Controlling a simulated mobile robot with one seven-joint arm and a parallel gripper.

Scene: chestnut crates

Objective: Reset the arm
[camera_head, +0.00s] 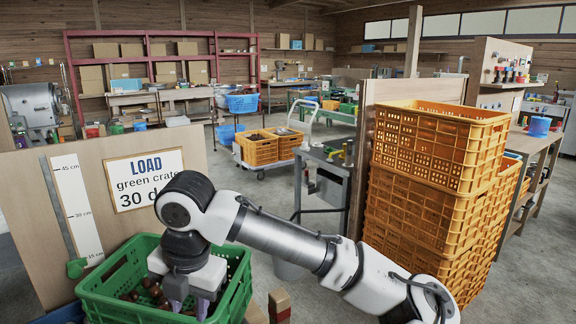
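My arm reaches in from the lower right and bends down over the green crate (110,297) at the lower left. My gripper (190,303) points down inside the crate, among or just above brown chestnuts (150,291). Its fingers show only in part, and I cannot tell whether they are open or shut or whether they touch the chestnuts. The crate's near side is cut off by the bottom edge of the picture.
A wooden board behind the crate carries a height scale (77,207) and a LOAD sign (145,179). A tall stack of orange crates (436,152) stands right of my arm. A grey cart (325,172) stands behind. Floor beyond my arm is partly clear.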

